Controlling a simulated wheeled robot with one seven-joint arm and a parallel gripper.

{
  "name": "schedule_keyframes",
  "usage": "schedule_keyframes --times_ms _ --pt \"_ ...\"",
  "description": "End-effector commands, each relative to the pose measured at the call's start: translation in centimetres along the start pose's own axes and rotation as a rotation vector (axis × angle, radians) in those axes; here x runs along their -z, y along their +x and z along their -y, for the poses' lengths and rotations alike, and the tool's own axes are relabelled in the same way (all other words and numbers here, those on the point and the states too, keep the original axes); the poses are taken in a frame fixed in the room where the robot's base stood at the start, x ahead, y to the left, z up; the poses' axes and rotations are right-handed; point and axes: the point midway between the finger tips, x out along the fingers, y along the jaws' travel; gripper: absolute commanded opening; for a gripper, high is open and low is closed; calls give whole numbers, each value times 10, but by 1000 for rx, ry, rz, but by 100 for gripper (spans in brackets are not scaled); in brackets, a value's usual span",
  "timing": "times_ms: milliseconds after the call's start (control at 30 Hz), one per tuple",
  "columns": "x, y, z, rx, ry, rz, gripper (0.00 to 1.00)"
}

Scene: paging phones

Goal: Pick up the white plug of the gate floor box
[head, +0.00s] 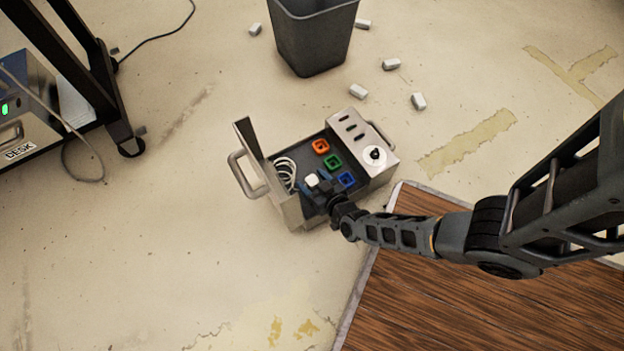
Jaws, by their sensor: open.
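An open metal floor box (379,171) with side handles lies on the floor in the middle of the head view. A white plug (312,180) shows inside it, at the front left of the sockets. My gripper (317,187) is open and reaches down into the box from the right, with its fingers at the plug. I cannot tell whether they touch it. A white cable (285,172) lies coiled left of the plug. Orange (320,146), green (333,161) and blue (347,179) sockets sit right of it. My gripper hides part of the box's near side.
The box's raised lid (248,140) stands at its left. A grey bin (310,40) and several white blocks (391,64) are behind. A wooden platform (440,300) lies at front right; a DESK unit (25,105) is at left.

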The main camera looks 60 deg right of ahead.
Motion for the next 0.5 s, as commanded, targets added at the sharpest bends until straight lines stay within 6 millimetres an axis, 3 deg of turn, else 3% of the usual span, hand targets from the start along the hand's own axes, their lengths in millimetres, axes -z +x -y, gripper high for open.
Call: schedule_keyframes --times_ms 333,500 --pt "0 8 0 0 0 1 68" --pt "0 8 0 0 0 1 52"
